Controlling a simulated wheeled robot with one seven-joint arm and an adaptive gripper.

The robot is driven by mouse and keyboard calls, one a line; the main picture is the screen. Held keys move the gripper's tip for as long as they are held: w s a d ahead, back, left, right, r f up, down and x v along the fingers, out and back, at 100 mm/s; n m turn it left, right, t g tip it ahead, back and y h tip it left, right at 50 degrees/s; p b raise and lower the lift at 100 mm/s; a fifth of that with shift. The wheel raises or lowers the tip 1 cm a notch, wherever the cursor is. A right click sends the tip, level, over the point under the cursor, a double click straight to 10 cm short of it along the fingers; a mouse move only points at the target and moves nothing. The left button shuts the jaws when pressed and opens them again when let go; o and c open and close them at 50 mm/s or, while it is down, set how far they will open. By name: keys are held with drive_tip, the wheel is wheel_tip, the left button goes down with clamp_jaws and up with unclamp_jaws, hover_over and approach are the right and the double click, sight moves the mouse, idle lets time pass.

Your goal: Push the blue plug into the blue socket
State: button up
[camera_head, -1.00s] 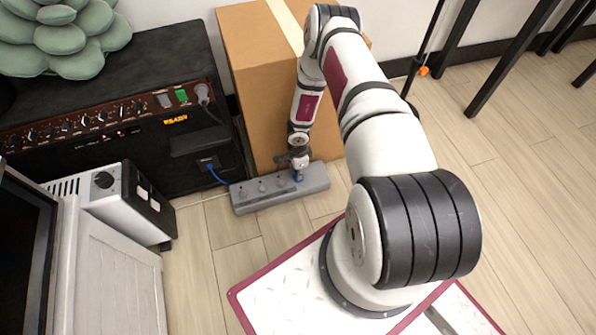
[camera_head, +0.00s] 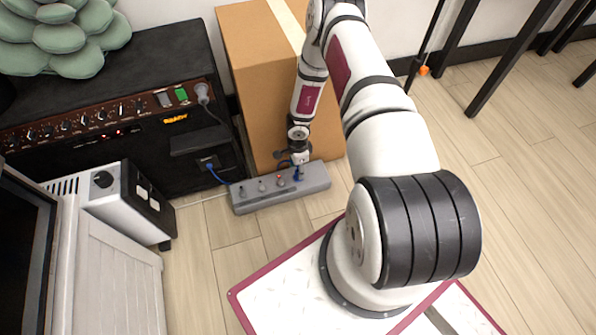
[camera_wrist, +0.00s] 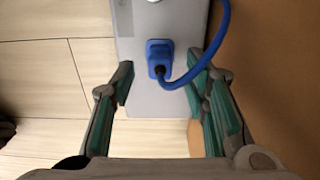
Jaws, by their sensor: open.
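The blue plug (camera_wrist: 158,52) stands at the near end of the grey power strip (camera_wrist: 150,103) in the wrist view, its blue cable (camera_wrist: 216,52) curving right and up. In the head view the blue plug (camera_head: 298,175) shows small at the strip's right end. The blue socket is hidden, apparently under the plug; I cannot tell how deep the plug sits. My gripper (camera_wrist: 160,78) is open, its fingers apart on either side of the strip's end, with nothing held. In the head view my gripper (camera_head: 299,160) is just above the plug.
A cardboard box (camera_head: 262,90) stands right behind the strip. A black amplifier (camera_head: 110,120) with another blue connector (camera_head: 208,166) is at left. A white and black device (camera_head: 120,205) stands at lower left. Wooden floor (camera_head: 250,240) is clear in front of the strip.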

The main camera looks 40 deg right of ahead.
wheel_tip(320, 180, up, 9)
idle(0.3)
drive_tip(key=shift+s+f, duration=0.1)
idle(0.4)
